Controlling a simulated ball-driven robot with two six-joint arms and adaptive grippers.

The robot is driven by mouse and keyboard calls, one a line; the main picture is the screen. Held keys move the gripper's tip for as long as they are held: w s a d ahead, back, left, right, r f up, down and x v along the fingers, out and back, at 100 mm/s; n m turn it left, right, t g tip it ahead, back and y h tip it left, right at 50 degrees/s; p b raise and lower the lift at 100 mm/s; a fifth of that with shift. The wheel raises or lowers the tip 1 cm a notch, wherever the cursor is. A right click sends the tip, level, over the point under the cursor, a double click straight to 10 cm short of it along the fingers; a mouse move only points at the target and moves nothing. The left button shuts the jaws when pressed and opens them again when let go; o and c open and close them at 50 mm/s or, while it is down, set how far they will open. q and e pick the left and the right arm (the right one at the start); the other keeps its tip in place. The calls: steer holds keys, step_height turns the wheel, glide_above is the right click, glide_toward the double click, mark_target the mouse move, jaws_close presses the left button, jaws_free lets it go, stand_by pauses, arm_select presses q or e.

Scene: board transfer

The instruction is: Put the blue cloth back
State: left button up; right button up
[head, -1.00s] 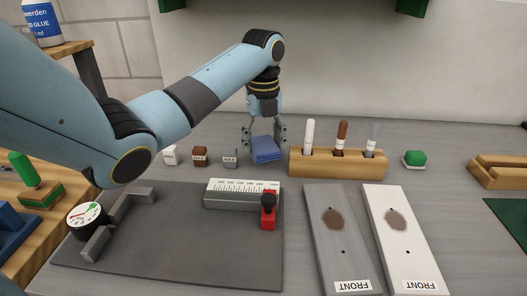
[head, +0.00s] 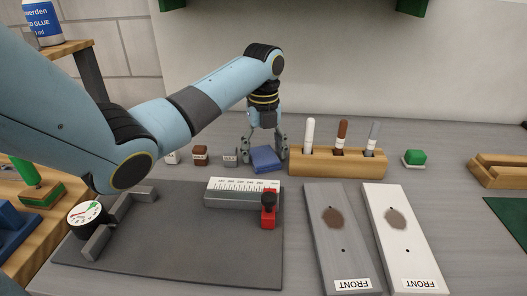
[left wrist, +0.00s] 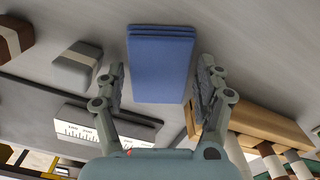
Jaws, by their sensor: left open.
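The blue cloth (head: 265,159) is a folded pad lying on the grey table, just left of the wooden marker holder. My left gripper (head: 265,153) is over it with its fingers pointing down. In the left wrist view the cloth (left wrist: 160,66) lies between the two spread fingers of the left gripper (left wrist: 159,85), with a gap on each side. The left gripper is open and holds nothing. My right gripper does not show in any view.
The wooden marker holder (head: 338,164) stands close right of the cloth, and small labelled blocks (head: 200,156) stand to its left. A dark mat (head: 170,245) with a ruler (head: 242,187) lies in front. Two boards (head: 341,245) lie at the right front.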

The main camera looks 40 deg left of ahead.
mark_target(264, 154)
arm_select(q)
step_height(264, 154, up, 12)
steer(key=p, duration=0.2)
steer(key=shift+f, duration=0.15)
stand_by(0.5)
